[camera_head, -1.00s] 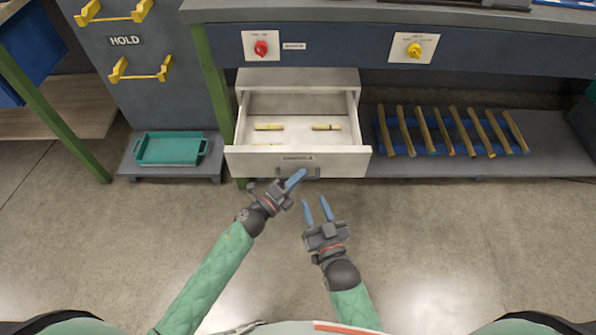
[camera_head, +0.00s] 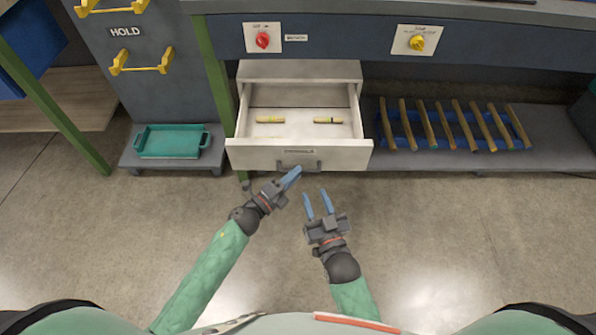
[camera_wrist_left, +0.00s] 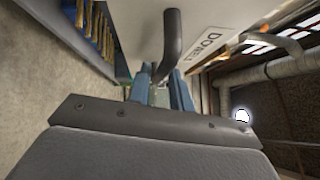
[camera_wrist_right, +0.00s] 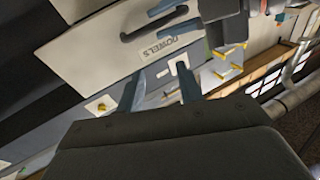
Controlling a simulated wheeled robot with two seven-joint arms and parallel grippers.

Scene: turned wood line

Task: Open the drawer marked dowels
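The white drawer (camera_head: 300,155) under the bench stands pulled out, with pale wooden pieces lying inside. Its front carries a label (camera_wrist_right: 158,42) reading DOWELS in the right wrist view, and a dark bar handle (camera_head: 298,166). My left gripper (camera_head: 293,174) is just in front of and below the handle. In the left wrist view its blue fingers (camera_wrist_left: 161,90) are apart, with the handle (camera_wrist_left: 173,40) in line with the gap between them; I see no grip on it. My right gripper (camera_head: 317,198) is open and empty, lower and to the right, clear of the drawer.
A blue rack (camera_head: 455,130) with several wooden sticks is right of the drawer on the low shelf. A teal tray (camera_head: 171,142) and a green post (camera_head: 218,100) are to the left. A red knob (camera_head: 263,40) and a yellow knob (camera_head: 417,43) are above. The floor in front is clear.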

